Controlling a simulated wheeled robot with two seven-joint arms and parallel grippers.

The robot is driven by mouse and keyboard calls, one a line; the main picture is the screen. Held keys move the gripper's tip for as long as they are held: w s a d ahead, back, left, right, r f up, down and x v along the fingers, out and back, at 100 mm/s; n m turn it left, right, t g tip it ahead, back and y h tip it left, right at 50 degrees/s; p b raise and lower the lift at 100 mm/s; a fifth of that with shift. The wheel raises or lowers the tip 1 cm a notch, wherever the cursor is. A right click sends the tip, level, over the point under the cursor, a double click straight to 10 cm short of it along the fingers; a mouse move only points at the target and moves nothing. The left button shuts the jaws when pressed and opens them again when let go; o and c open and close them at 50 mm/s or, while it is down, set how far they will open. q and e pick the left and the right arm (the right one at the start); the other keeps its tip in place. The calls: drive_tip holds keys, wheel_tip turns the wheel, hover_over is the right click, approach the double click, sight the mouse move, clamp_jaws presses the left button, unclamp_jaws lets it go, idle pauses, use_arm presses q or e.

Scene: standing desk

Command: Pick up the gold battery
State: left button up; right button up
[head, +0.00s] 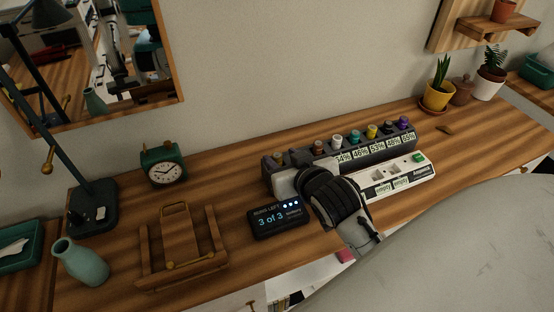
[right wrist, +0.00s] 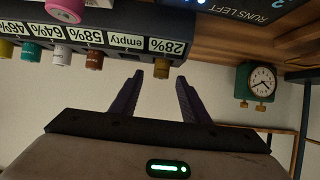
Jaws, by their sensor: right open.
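The gold battery (right wrist: 161,70) stands in the grey battery rack, in the end slot labelled 28%. In the head view its top (head: 279,158) shows at the rack's left end, just beyond my right gripper. My right gripper (right wrist: 160,82) is open and holds nothing. In the right wrist view, which is upside down, its two purple fingers point toward the rack, one on each side of the gold battery. I cannot tell whether they touch it. In the head view the right hand (head: 290,182) covers the rack's left front. My left gripper is not in view.
Other batteries stand in the rack (head: 400,143): brown (head: 318,147), white (head: 337,142), teal (head: 354,136), yellow (head: 372,131) and purple (head: 403,123). A white charger strip (head: 405,180) lies in front. A display (head: 279,218) reads "3 of 3". A clock (head: 163,168) stands left.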

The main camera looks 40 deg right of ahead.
sight(277, 154)
drive_tip(key=x, duration=0.3)
drive_tip(key=shift+w, duration=0.35)
clamp_jaws()
